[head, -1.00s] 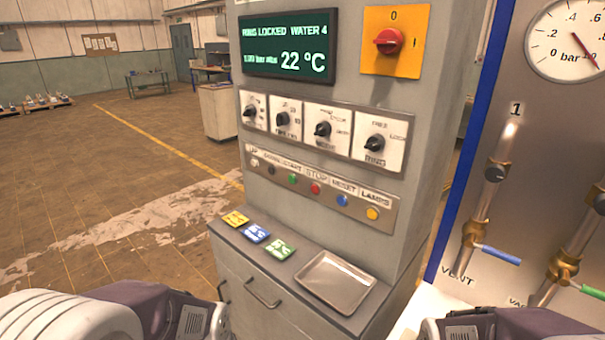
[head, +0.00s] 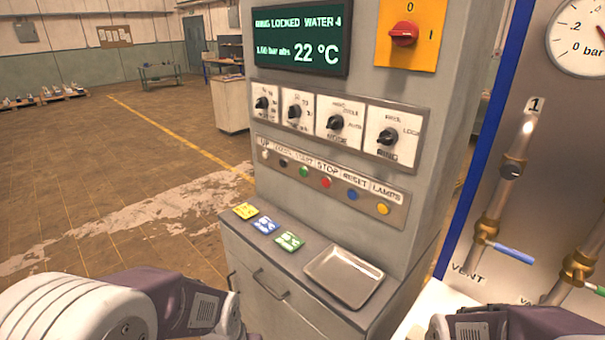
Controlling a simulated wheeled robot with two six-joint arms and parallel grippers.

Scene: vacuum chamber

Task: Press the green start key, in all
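The green start key (head: 304,171) is a small round button in the row on the grey control cabinet (head: 235,240), under the label START. A black key (head: 284,163) is to its left and the red stop key (head: 326,182) to its right. The display (head: 300,35) reads "RING LOCKED WATER 4", about 1.00 bar abs and 22 °C. Parts of my arms show at the lower left and lower right, below and apart from the key row. Neither gripper's fingers are in the picture.
Four-dial panel (head: 335,122) sits above the keys, and a red switch on yellow (head: 404,34) higher up. A ledge below holds an empty metal tray (head: 344,276) and yellow, blue and green tags (head: 290,241). Pipes with valves (head: 510,172) stand at right. Open floor lies left.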

